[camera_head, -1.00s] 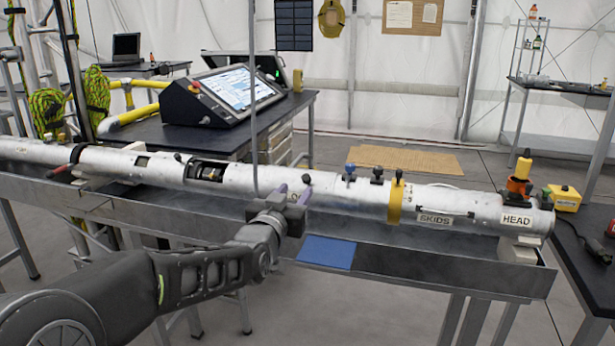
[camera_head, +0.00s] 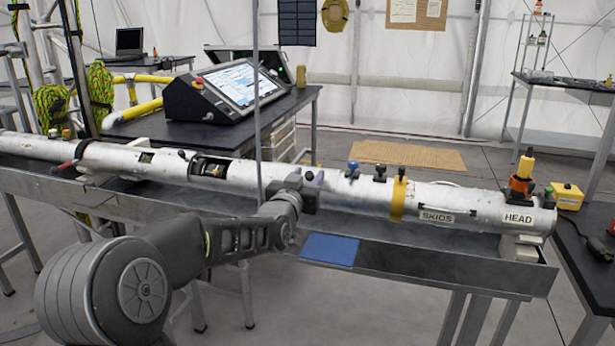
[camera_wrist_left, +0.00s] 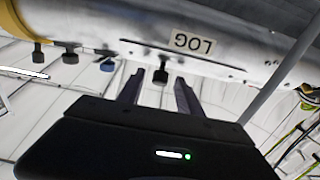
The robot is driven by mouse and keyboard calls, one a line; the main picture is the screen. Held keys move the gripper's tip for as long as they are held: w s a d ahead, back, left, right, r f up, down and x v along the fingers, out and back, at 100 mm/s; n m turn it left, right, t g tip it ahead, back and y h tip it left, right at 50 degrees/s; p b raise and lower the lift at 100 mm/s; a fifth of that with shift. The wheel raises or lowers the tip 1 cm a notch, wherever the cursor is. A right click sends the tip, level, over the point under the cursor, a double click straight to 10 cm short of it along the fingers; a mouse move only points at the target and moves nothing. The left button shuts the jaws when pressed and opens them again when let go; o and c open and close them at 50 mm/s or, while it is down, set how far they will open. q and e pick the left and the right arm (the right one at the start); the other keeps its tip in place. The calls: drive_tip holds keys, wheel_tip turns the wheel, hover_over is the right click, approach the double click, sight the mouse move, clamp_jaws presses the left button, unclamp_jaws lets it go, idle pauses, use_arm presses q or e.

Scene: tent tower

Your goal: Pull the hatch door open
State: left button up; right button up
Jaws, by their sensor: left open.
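The long silver tube (camera_head: 343,190) lies across the bench, and the hatch door with the LOG label (camera_wrist_left: 190,42) is on its side. A small black knob (camera_wrist_left: 161,76) sticks out of the door. The door's edge shows as a thin dark slot, and the door looks closed. My left gripper (camera_wrist_left: 159,79) is open, with its two fingers on either side of the knob; I cannot tell whether they touch it. In the head view my left gripper (camera_head: 314,179) is in front of the tube and hides the label. My right gripper is not in view.
The tube rests above a grey metal trough (camera_head: 400,255) with a blue pad (camera_head: 329,249) on its edge. A thin upright pole (camera_head: 257,100) stands close to my left wrist. A console with a screen (camera_head: 240,83) is on the table behind.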

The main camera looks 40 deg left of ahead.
use_arm(q)
clamp_jaws()
idle(0.4)
idle(1.0)
